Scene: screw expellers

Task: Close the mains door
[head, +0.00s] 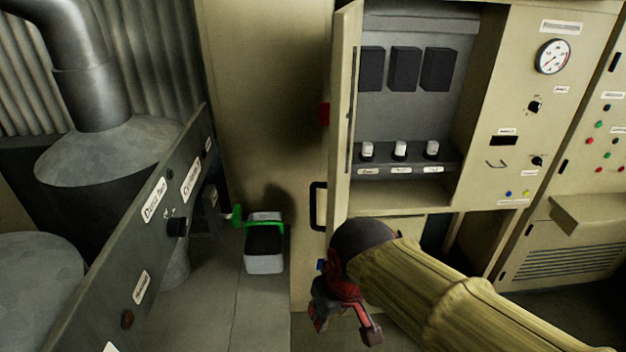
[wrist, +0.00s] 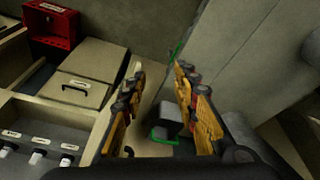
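The mains door (head: 342,120) is the tall beige cabinet door on the left of the open compartment. It stands swung outward, seen nearly edge-on, with a black handle (head: 318,206) on its left face. The open compartment (head: 415,120) shows dark boxes above and white fuses (head: 400,149) on a ledge. My gripper (head: 345,318) is low in front of the cabinet, below the door's lower end. In the wrist view my gripper (wrist: 160,75) has its two fingers apart with nothing held between them. A beige strip, apparently the door's edge, lies behind the fingers; contact cannot be told.
A grey control panel (head: 150,235) slants along the left. A gauge panel (head: 535,110) is right of the compartment. A red box (wrist: 50,25) shows in the wrist view.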

